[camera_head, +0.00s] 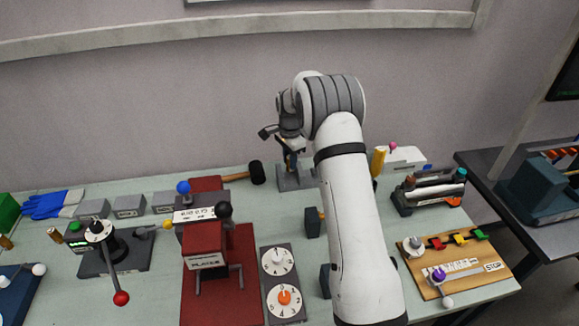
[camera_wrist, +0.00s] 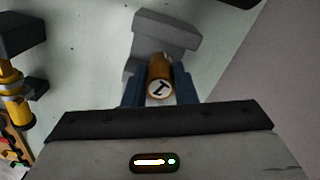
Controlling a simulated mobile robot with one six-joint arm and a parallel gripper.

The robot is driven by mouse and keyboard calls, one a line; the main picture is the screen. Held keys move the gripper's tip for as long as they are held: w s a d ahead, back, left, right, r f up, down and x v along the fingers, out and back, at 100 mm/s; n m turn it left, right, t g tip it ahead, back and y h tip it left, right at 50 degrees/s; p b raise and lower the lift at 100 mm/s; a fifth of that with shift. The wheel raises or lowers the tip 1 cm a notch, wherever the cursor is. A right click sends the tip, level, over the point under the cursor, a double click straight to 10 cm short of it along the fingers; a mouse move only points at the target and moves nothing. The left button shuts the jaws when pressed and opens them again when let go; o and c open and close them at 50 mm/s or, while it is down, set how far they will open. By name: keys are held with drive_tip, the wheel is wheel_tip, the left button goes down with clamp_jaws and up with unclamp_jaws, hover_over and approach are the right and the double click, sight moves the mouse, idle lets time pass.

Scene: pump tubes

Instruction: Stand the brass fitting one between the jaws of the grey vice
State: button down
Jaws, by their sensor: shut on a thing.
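The brass fitting (camera_wrist: 159,68), a short cylinder with a white end marked 1, is in the wrist view. My gripper (camera_wrist: 158,88) is shut on it, with a dark blue finger on each side. The grey vice (camera_wrist: 168,27) lies just beyond the fitting in that view. In the head view, my gripper (camera_head: 291,160) points down right over the grey vice (camera_head: 292,181) at the back of the table. The fitting cannot be made out there. The fitting's lower end is hidden, so I cannot tell whether it sits between the jaws.
A mallet (camera_head: 255,173) lies left of the vice. A brass cylinder (camera_head: 379,160) stands to the right, behind my arm. Dark blocks (camera_head: 312,222) stand in front of the vice. A red press (camera_head: 206,245) and a dial panel (camera_head: 281,268) are front left.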

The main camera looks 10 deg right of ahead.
drive_tip(key=shift+f+p, duration=0.5)
drive_tip(key=shift+f, duration=1.5)
drive_tip(key=shift+s, duration=0.1)
drive_tip(key=shift+f, duration=0.1)
drive_tip(key=c, duration=1.2)
unclamp_jaws()
